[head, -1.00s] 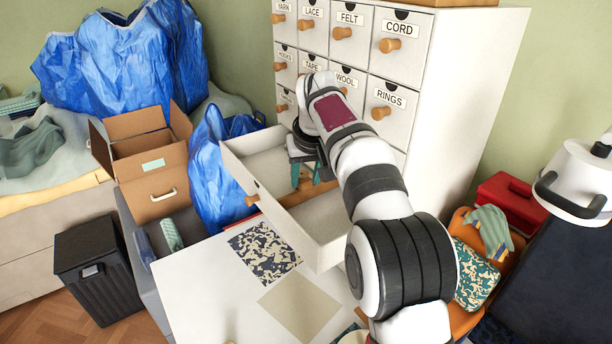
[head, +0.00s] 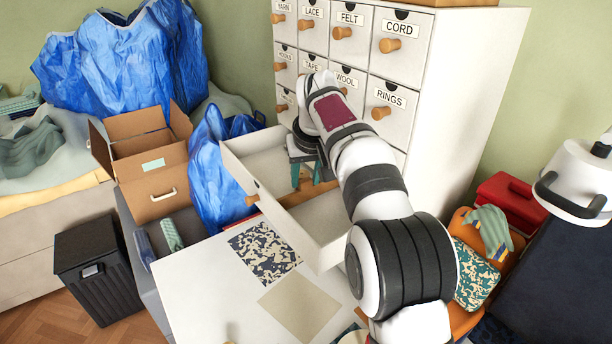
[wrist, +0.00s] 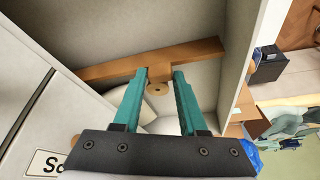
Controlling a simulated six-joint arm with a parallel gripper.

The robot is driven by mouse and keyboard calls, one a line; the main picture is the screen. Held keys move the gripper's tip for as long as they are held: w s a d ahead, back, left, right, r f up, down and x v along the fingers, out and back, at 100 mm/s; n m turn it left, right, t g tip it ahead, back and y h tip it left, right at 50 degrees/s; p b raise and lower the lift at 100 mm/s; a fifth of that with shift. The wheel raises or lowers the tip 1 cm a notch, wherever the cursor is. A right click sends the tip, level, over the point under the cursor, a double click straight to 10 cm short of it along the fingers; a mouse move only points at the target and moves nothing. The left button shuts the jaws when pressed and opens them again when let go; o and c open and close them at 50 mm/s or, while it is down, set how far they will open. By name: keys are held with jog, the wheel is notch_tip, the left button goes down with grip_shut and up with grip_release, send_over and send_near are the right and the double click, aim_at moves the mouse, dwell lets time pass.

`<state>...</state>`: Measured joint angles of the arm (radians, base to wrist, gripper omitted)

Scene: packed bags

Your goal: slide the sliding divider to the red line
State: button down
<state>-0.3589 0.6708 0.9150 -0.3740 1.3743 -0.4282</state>
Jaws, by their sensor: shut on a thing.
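The sliding divider (wrist: 205,50) is a brown wooden bar across the inside of the open white drawer (wrist: 235,55). It has a short tab with a round knob (wrist: 158,89) at its middle. My gripper (wrist: 160,75) has teal fingers on either side of the tab and is shut on it. In the head view my gripper (head: 306,178) reaches down into the drawer (head: 326,236), and the divider (head: 312,192) shows partly behind and below the fingers. I cannot make out the red line in either view; my arm and the drawer walls hide part of the drawer's inside.
The white cabinet (head: 465,95) with several labelled drawers stands behind. The open drawer juts over a white table (head: 205,290) with a patterned sheet (head: 263,252) and a beige sheet (head: 299,306). A blue bag (head: 215,165) stands close to the drawer's left.

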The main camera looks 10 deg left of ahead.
jog(key=shift+w, duration=0.1)
dwell(0.4)
jog(key=shift+w+a, duration=0.2)
jog(key=shift+a, duration=0.05)
jog(key=shift+c, duration=2.2)
grip_release()
jog(key=v, duration=1.5)
jog(key=shift+s+r, duration=0.3)
jog(key=shift+r, duration=0.05)
